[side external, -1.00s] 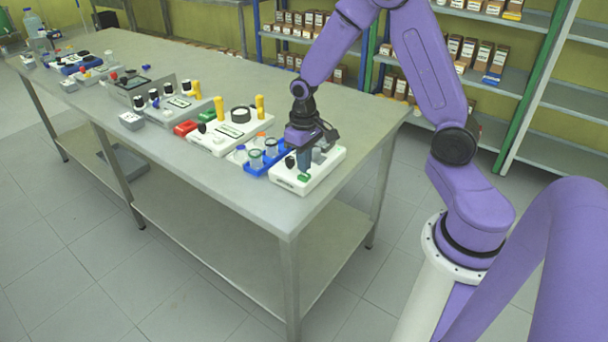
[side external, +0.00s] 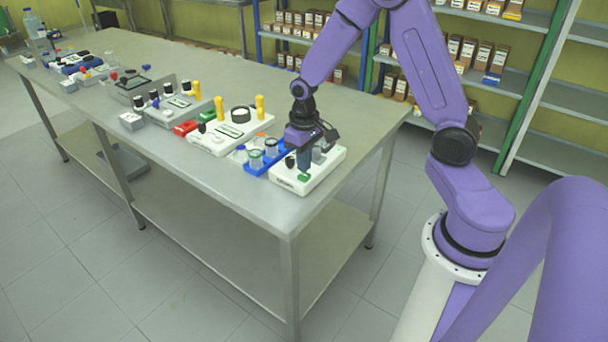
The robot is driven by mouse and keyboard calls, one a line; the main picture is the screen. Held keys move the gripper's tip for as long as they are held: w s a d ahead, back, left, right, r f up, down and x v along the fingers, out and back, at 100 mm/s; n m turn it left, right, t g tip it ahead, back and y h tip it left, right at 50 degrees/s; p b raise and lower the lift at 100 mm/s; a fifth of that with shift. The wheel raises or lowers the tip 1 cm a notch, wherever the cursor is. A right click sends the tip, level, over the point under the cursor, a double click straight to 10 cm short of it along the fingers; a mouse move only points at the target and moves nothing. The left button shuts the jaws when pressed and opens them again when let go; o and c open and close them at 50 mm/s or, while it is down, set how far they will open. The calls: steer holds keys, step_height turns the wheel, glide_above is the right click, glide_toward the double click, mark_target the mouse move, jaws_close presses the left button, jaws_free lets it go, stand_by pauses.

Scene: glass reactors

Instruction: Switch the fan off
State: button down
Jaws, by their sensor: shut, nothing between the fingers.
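No part in view is plainly a fan. A white device (side external: 322,176) with a black knob (side external: 290,162) and a green switch (side external: 304,177) stands at the near right corner of the table. My gripper (side external: 304,172) points down over this device, its fingertips at or just above the green switch. The fingers are shut with nothing between them. I cannot tell whether the fingertips touch the switch. Part of the device is hidden behind my gripper.
A blue rack (side external: 256,170) with several capped vials stands just left of the device. Further left are a white device with yellow posts (side external: 219,108) and a red block (side external: 186,127). The table (side external: 225,195) is bare along its front edge and behind the devices.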

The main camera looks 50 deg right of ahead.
mark_target(304, 175)
steer(key=shift+f, duration=0.1)
steer(key=shift+f, duration=0.95)
steer(key=shift+r, duration=3.5)
steer(key=s+a+r+n, duration=0.2)
steer(key=s+a+n, duration=0.1)
steer(key=s, duration=0.5)
steer(key=s+a+r+n, duration=0.2)
steer(key=s+a+n, duration=0.2)
steer(key=s, duration=0.4)
steer(key=s+a+r+n, duration=0.3)
steer(key=s+a+n, duration=0.1)
steer(key=s, duration=0.4)
steer(key=shift+s+n, duration=0.4)
steer(key=shift+n, duration=0.4)
steer(key=shift+r, duration=0.1)
